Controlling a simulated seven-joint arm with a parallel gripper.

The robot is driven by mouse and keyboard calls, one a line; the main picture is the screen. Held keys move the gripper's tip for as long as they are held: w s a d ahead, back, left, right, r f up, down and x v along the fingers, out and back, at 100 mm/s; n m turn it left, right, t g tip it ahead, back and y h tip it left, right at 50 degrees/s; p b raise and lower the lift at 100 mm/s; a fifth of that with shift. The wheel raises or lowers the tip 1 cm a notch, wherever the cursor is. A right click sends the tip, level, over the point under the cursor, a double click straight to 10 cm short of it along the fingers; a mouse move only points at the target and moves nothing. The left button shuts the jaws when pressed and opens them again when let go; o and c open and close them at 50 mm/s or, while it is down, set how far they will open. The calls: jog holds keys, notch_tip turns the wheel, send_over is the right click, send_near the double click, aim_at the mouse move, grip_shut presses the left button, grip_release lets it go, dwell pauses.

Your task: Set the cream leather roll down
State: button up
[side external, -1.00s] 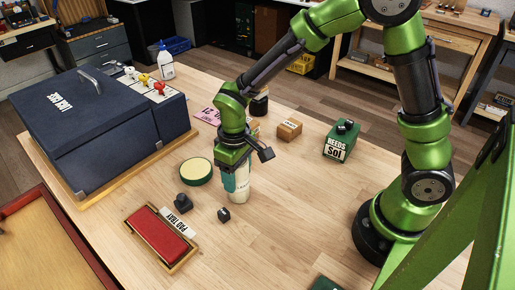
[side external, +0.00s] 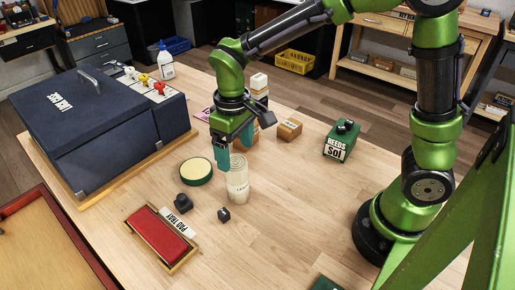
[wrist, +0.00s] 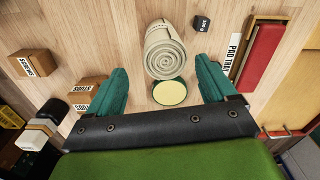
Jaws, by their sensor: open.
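The cream leather roll (side external: 238,183) stands upright on the wooden table, with its spiral end facing up. In the wrist view the roll (wrist: 165,52) shows at the top centre, its spiral end turned toward the camera. My gripper (side external: 234,148) is open and empty, raised at the top of the roll. In the wrist view its two teal fingers are spread wide to the left and right of the roll, with visible gaps.
A round green-rimmed tin (side external: 196,172) sits left of the roll. A small black weight (side external: 224,214), a dark block (side external: 183,203) and the red pad tray (side external: 163,238) lie in front. Small boxes (side external: 289,129) stand behind. The table right of the roll is clear.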

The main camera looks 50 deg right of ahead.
notch_tip(320, 180, up, 4)
jog(key=shift+f, duration=0.2)
jog(key=shift+s+d+r, duration=0.1)
jog(key=shift+d+r, duration=0.05)
jog(key=shift+r, duration=0.2)
jog(key=s+d+r+m+t+y, duration=0.2)
jog(key=s+d+r+m+t, duration=0.3)
jog(key=s, duration=0.6)
jog(key=d+r+t, duration=0.1)
jog(key=d+t, duration=0.1)
jog(key=d, duration=0.1)
jog(key=shift+s+d+r+m, duration=0.2)
jog(key=shift+d+r+m, duration=0.05)
jog(key=shift+r+m, duration=0.15)
